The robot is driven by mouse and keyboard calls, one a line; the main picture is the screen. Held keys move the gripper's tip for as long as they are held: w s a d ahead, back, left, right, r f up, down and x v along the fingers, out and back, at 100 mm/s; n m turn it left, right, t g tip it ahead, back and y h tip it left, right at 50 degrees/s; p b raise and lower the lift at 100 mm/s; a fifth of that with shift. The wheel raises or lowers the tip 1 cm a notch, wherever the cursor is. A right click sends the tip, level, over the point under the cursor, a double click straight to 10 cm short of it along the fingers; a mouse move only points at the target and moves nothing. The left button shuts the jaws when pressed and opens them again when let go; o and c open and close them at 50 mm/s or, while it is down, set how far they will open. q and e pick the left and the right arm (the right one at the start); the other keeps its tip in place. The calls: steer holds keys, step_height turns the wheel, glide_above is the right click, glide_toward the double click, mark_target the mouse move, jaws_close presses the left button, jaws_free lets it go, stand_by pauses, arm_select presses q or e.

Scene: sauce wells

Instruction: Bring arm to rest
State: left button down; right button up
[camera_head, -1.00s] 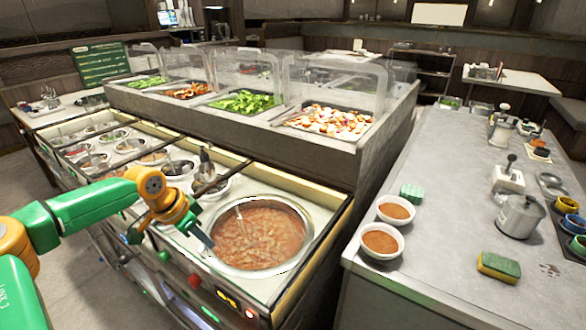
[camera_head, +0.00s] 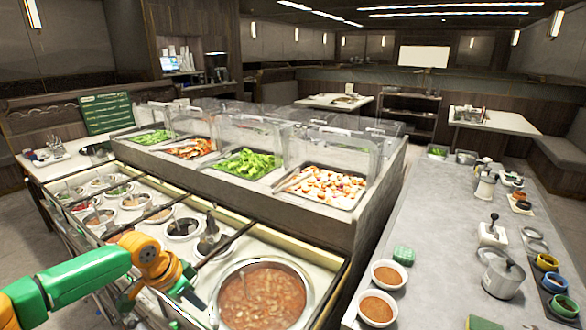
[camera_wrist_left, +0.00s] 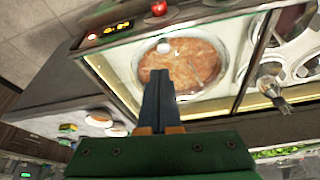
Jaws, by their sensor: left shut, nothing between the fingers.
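My left arm comes in from the left in the head view, green and orange. Its gripper (camera_head: 196,300) is beside the left rim of the large round soup pot (camera_head: 263,262). In the left wrist view the shut, empty fingers (camera_wrist_left: 158,78) point toward the same pot of reddish-brown soup (camera_wrist_left: 195,66). I cannot tell how high the fingers are above the counter. My right arm and gripper are not in view.
Several small sauce wells (camera_head: 135,200) line the counter left of the pot. Glass guards (camera_head: 330,150) cover food trays behind.

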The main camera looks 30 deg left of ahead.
arm_select(q)
steer(key=s+d+f+m+g, duration=0.2)
steer(key=s+d+f, duration=0.85)
steer(key=f, duration=0.25)
steer(key=s+d+r+n+t, duration=0.2)
steer(key=d+r+n, duration=0.1)
steer(key=d, duration=1)
step_height(320, 180, down, 19)
steer(key=s+g+b, duration=0.1)
steer(key=s+b, duration=0.1)
steer(key=s+a+f+g+y+b, duration=0.1)
steer(key=s+a+f, duration=0.1)
steer(key=s+f, duration=1)
steer(key=shift+s+a+f+m+g+b, duration=0.3)
steer(key=shift+f+b, duration=0.05)
steer(key=shift+b, duration=0.05)
stand_by(1.0)
